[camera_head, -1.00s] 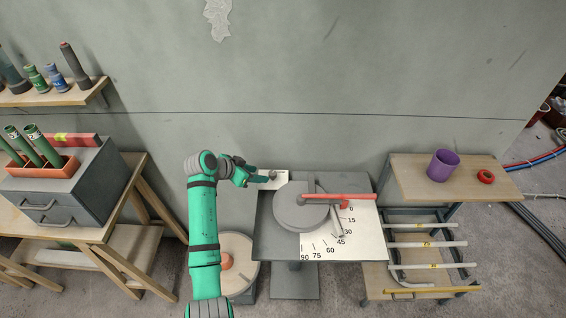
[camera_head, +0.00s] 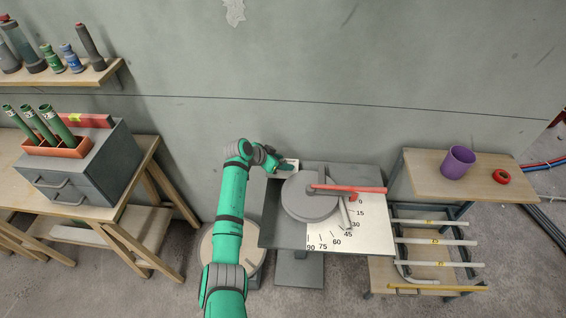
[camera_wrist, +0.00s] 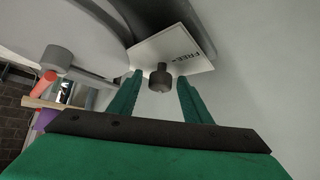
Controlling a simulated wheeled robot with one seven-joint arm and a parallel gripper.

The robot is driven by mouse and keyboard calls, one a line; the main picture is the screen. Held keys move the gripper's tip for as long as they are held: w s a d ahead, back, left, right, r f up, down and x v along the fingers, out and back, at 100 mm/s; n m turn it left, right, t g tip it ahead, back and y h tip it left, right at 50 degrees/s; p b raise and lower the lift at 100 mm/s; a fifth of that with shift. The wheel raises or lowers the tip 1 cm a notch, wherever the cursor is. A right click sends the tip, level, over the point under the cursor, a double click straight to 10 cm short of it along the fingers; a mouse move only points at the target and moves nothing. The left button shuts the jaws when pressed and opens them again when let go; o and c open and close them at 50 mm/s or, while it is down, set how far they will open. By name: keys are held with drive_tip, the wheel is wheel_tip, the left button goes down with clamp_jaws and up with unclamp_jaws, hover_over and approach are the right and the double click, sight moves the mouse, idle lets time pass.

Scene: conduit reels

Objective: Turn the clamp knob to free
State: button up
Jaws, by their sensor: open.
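The clamp knob (camera_wrist: 161,78) is a small dark grey knob in front of a white plate (camera_wrist: 178,45) marked "FREE" with a small arrow. In the wrist view my gripper (camera_wrist: 158,88) is open, with one green finger on each side of the knob and gaps between. I cannot tell whether the fingertips reach fully around it. In the head view my gripper (camera_head: 284,165) is at the white plate (camera_head: 291,162) at the back left of the bender table, and it hides the knob there.
A grey round bending disc (camera_head: 308,200) with a red-handled lever (camera_head: 350,189) sits right of the gripper, on a table with an angle scale (camera_head: 375,232). A grey wall (camera_head: 330,70) stands behind. A purple cup (camera_head: 457,162) and red ring (camera_head: 501,176) are on the right bench.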

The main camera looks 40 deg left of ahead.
drive_tip(key=c, duration=1)
drive_tip(key=shift+c, duration=0.2)
